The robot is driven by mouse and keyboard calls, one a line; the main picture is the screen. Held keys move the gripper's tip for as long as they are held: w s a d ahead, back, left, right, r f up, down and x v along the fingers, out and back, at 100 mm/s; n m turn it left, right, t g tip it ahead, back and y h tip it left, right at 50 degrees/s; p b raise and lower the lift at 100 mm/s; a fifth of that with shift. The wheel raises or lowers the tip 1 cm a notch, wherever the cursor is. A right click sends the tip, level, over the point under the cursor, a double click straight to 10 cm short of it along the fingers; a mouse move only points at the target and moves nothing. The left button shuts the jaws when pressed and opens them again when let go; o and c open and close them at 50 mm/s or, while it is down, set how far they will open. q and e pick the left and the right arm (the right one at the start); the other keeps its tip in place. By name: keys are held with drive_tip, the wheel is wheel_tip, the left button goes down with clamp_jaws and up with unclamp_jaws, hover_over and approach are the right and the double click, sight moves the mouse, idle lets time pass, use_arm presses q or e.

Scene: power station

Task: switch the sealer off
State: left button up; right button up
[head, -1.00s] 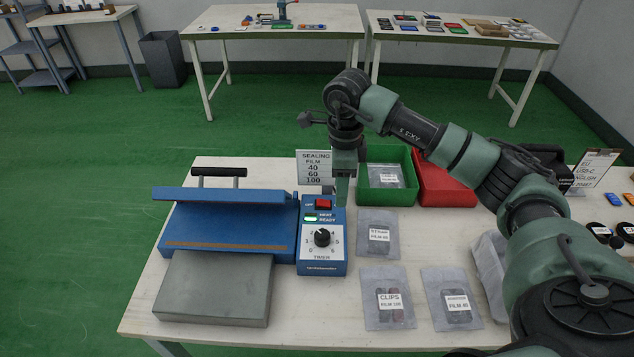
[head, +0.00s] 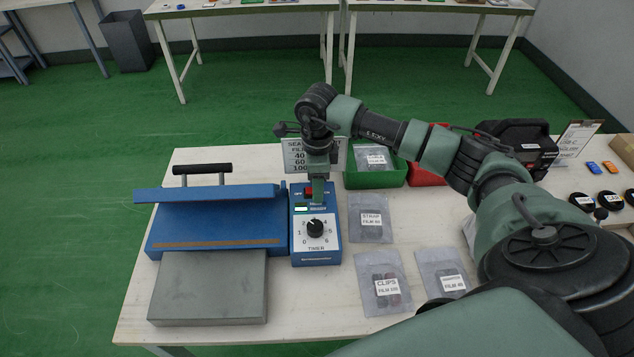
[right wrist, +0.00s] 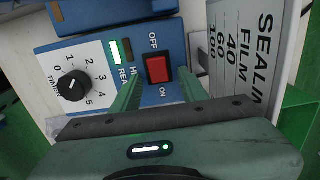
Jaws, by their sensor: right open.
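The blue sealer (head: 215,230) stands on the white table with its bar lid raised and a grey plate in front. Its control box (head: 330,252) carries a timer knob (head: 314,228) and a red rocker switch (right wrist: 157,69) marked OFF and ON. A lit green READY lamp (right wrist: 114,52) shows beside a dark HEAT lamp. My right gripper (head: 318,196) is over the switch end of the box, partly covering it. In the right wrist view its open fingers (right wrist: 160,80) flank the switch, holding nothing. I cannot tell whether they touch the panel. My left gripper is out of view.
The sealing film sign (head: 333,155) stands right behind the box. A green bin (head: 375,179) and a red bin are behind right. Labelled film bags (head: 370,218) lie right of the box. A black case (head: 515,140) stands farther right.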

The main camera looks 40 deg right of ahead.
clamp_jaws()
drive_tip(key=shift+w+a+r+g+h, duration=0.1)
drive_tip(key=shift+w+a+g+h, duration=0.1)
drive_tip(key=shift+a+g+h, duration=0.3)
drive_tip(key=h+b, duration=0.1)
drive_tip(key=g+h+b, duration=0.1)
drive_tip(key=h, duration=0.1)
drive_tip(key=shift+w+a, duration=0.1)
drive_tip(key=shift+w, duration=0.1)
drive_tip(key=shift+g+h, duration=0.3)
drive_tip(key=shift+g, duration=0.1)
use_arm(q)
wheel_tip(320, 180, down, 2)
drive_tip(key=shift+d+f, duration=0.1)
